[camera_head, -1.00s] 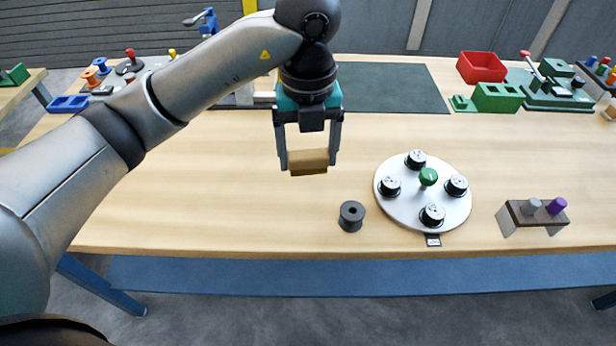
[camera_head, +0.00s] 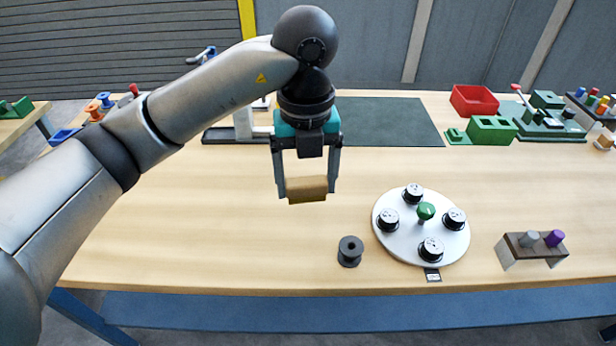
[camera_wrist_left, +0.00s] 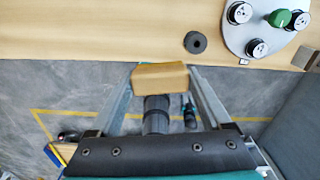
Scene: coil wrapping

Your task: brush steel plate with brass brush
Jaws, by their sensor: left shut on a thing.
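My left gripper (camera_head: 306,190) points down and is shut on a tan, brass-coloured block (camera_head: 307,190), held above the middle of the table. I take this block to be the brass brush; no bristles can be made out. The left wrist view also shows the block (camera_wrist_left: 160,78) between the two fingers. I cannot pick out the steel plate for certain. A pale round disc (camera_head: 400,245) with black knobs and a green knob (camera_head: 426,211) lies to the right of the gripper. My right gripper is not in view.
A dark spool (camera_head: 350,251) stands left of the disc. A small stand (camera_head: 522,252) with grey and purple pegs is at the right. A dark mat (camera_head: 385,122), red bin (camera_head: 474,101) and green blocks (camera_head: 492,130) are at the back. The table's left-centre is clear.

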